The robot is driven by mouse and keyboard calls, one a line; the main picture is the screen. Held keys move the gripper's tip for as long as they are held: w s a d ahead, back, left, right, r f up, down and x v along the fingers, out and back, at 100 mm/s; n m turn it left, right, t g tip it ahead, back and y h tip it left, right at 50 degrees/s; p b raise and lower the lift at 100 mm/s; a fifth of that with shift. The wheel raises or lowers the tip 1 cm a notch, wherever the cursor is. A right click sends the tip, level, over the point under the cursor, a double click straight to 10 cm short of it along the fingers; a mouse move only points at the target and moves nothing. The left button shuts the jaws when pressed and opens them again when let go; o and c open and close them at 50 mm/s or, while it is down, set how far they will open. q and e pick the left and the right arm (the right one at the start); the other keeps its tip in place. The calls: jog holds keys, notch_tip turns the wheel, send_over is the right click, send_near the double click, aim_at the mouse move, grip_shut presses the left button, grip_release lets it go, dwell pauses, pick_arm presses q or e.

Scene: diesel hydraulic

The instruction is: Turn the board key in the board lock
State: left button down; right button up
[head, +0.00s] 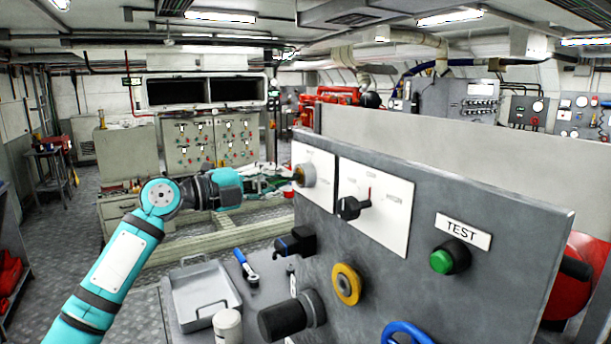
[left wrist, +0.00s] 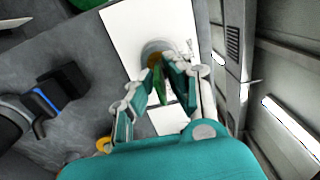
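The board lock (head: 308,175) is a round grey cylinder on a white plate at the left end of the grey panel. It also shows in the left wrist view (left wrist: 157,48). The board key (head: 299,175) shows as a small brownish piece at the lock's face. My left gripper (head: 289,180) is at the lock. A green tag-like piece (left wrist: 162,88) shows between the fingers. My right gripper is not in view.
Beside the lock on the panel are a black selector knob (head: 352,207), a green TEST button (head: 449,258), a yellow ring (head: 346,284) and a blue wheel (head: 406,333). A grey tray (head: 203,291) and a white cup (head: 228,326) stand below.

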pick_arm(q)
jog(key=m, duration=0.7)
jog(key=c, duration=1.4)
grip_release()
jog(key=shift+c, duration=0.2)
jog(key=shift+s+a+f+b, duration=0.2)
jog(key=shift+s+a+b, duration=0.15)
jog(key=shift+a+b, duration=0.4)
jog(key=shift+r+b+v, duration=0.2)
jog(key=shift+b+v, duration=0.7)
jog(key=shift+v, duration=0.05)
